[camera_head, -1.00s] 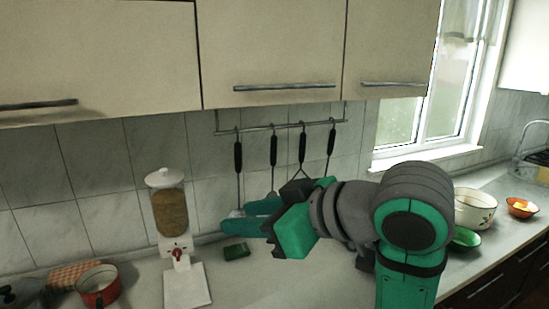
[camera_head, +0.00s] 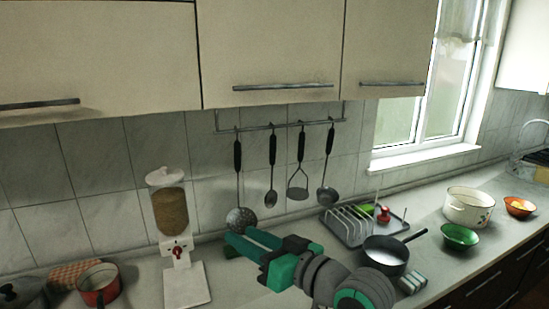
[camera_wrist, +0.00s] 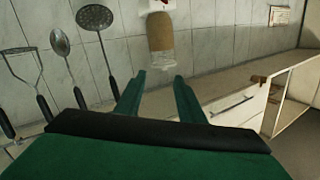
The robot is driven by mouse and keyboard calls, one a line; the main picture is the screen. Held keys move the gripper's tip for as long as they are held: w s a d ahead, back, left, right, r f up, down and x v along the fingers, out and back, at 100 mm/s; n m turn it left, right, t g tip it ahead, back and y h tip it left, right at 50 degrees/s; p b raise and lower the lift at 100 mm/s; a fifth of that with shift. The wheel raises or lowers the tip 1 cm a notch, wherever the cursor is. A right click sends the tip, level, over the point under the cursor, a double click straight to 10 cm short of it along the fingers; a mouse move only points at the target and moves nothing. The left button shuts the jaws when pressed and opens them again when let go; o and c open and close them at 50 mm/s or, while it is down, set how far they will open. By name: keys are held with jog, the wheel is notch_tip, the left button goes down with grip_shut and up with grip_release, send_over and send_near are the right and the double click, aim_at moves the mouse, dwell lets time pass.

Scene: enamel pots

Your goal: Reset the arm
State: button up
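My gripper (camera_head: 238,244) is low in the middle of the head view, over the counter and pointing left toward the cereal dispenser. In the wrist view its two green fingers (camera_wrist: 158,98) stand apart with nothing between them, so it is open and empty. My arm comes in from the bottom right of the head view. The fingers partly cover a small dark green thing on the counter behind them.
A dispenser (camera_head: 172,215) and red pot (camera_head: 98,284) stand left. Utensils hang on a rail (camera_head: 280,126). A dish rack (camera_head: 350,226), dark saucepan (camera_head: 385,256), green bowl (camera_head: 459,236), white pot (camera_head: 468,208) and orange bowl (camera_head: 519,206) stand right.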

notch_tip(320, 180, down, 16)
jog(key=w+d+m+t+h, duration=0.1)
jog(key=m+t+h, duration=0.25)
jog(key=m, duration=0.35)
jog(key=s+d+f+m+t+h, duration=0.1)
jog(key=s+f+m+h, duration=0.15)
jog(key=s+f, duration=0.45)
jog(key=s+d+f+m+t+h, duration=0.1)
jog(key=s+d+f+m+h, duration=0.15)
jog(key=f, duration=0.75)
jog(key=s+d+f+n+g+h, duration=0.15)
jog(key=s+f, duration=0.25)
jog(key=s, duration=0.4)
jog(key=s+a+f+h, duration=0.1)
jog(key=s+f+h, duration=0.25)
jog(key=s, duration=0.35)
jog(key=s+r+n, duration=0.1)
jog(key=s+n, duration=0.3)
jog(key=s, duration=1.1)
jog(key=shift+s+d+r+y, duration=0.25)
jog(key=shift+s+y, duration=0.1)
jog(key=shift+y, duration=0.1)
